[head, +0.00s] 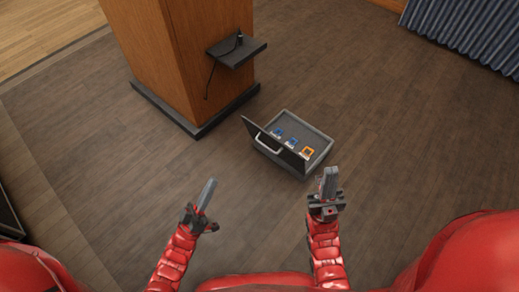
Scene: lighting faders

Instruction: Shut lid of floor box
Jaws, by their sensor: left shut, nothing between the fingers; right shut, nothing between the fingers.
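The floor box (321,160) sits on the wooden floor in the middle right of the head view. Its lid (262,134) stands raised along the box's left front side, with a pale handle (269,145) on it. Blue and orange sockets (307,152) show inside the grey interior. My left gripper (210,184) is shut and empty, to the left of the box and nearer to me. My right gripper (330,172) is shut and empty, just in front of the box's near right corner in the picture. I cannot tell whether it touches the box.
A wooden lectern (184,55) with a dark base (196,125) stands behind and left of the box. A small black shelf (236,52) with a cable juts from its side. A dark blue curtain (470,32) hangs at the top right. The floor right of the box is clear.

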